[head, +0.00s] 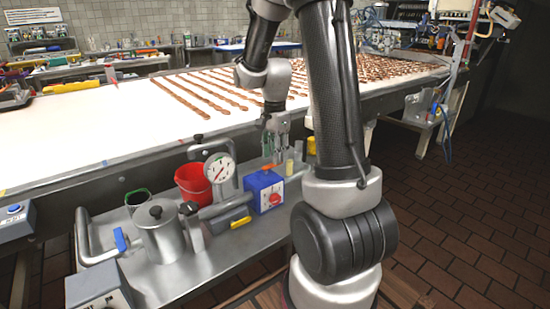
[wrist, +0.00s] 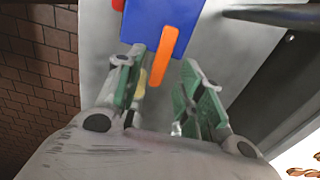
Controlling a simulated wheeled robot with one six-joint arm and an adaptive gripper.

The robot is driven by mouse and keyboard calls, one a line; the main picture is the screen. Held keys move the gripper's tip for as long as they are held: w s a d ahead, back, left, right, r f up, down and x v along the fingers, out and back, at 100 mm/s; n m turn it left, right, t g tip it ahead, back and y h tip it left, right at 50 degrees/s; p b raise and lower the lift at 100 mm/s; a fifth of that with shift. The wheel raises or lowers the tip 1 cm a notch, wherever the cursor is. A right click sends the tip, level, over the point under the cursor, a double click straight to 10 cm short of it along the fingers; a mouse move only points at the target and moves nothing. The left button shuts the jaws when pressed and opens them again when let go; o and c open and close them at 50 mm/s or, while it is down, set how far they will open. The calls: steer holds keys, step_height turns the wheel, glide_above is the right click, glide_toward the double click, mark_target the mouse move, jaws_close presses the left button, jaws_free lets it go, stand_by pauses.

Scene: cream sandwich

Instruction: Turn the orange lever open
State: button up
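The orange lever (wrist: 163,56) sticks out from a blue box (wrist: 168,20) in the wrist view. In the head view the lever (head: 268,167) is a small orange piece on top of the blue box (head: 256,192), which has a red knob on its front. My gripper (head: 276,155) points down just above the box. In the wrist view its green-padded fingers (wrist: 163,70) are apart, with the lever appearing between their tips. I see no clear contact, and the exact depth cannot be told.
A steel side table (head: 215,262) carries the box, a pressure gauge (head: 219,168), a red bucket (head: 192,185) and a lidded steel pot (head: 160,232). A pale cylinder (head: 289,168) stands close to my gripper. The white conveyor (head: 90,125) runs behind.

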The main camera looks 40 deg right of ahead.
step_height(320, 180, up, 10)
stand_by(0.3)
stand_by(0.4)
steer(key=s+a+r+n+t, duration=0.2)
steer(key=s+a+n, duration=0.2)
steer(key=s+n, duration=0.4)
steer(key=s+a+r+n+t, duration=0.2)
steer(key=s+a+n, duration=0.3)
steer(key=s+n, duration=0.4)
steer(key=s+r, duration=0.1)
steer(key=s, duration=0.2)
steer(key=shift+r, duration=0.25)
